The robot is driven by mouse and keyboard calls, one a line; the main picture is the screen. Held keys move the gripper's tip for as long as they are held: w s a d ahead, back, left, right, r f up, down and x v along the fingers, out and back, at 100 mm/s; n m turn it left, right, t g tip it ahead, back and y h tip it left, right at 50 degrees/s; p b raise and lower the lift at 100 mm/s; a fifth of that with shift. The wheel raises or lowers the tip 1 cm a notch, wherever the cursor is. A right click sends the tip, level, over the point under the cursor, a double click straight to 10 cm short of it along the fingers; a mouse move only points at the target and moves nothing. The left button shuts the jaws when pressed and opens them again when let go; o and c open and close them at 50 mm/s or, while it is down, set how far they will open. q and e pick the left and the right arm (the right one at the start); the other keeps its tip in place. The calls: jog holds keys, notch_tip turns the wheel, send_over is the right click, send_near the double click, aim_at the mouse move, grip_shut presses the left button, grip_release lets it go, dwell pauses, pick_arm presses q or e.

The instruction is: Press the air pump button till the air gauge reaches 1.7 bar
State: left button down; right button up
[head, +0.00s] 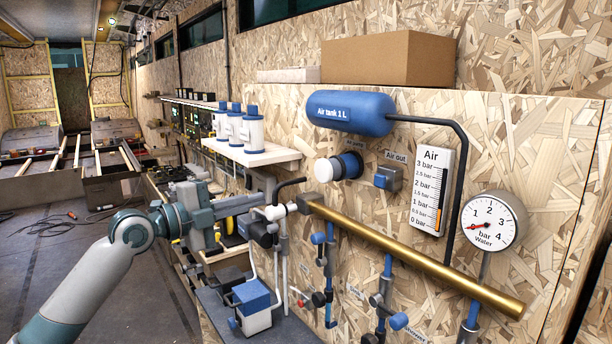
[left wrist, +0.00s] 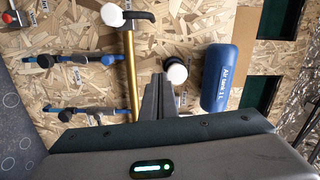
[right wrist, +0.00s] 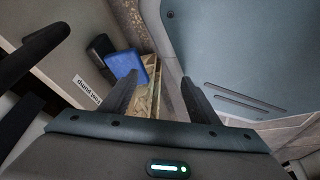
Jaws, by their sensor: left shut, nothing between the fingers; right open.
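The air pump button is a white round cap (head: 325,170) on a dark and blue body on the wooden panel. It also shows in the left wrist view (left wrist: 175,73), just beyond my fingertips. The air gauge (head: 432,190) is a white vertical scale; its orange column stands near 1 bar. My left gripper (head: 262,199) is shut and empty, to the left of and below the button, apart from it. Its fingers (left wrist: 160,95) also show in the left wrist view. My right gripper (right wrist: 162,90) is open and empty, seen only in its wrist view.
The blue air tank (head: 350,112) is above the button, and the air-out valve (head: 388,178) is to its right. A brass pipe (head: 410,254) crosses below. A round water gauge (head: 490,222) hangs at right. White-blue canisters (head: 252,130) stand on a shelf at left.

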aim_at(321, 172)
pick_arm(q)
jog(key=s+r, duration=0.1)
jog(key=s+r+m, duration=0.1)
jog(key=r, duration=0.1)
jog(key=s+d+r+m+g, duration=0.1)
jog(key=shift+s+r+h, duration=0.2)
jog(key=shift+r+h, duration=0.05)
jog(key=shift+h, duration=0.15)
pick_arm(e)
jog(key=shift+s+d+f, duration=0.1)
jog(key=shift+s+d, duration=0.15)
jog(key=shift+w, duration=0.15)
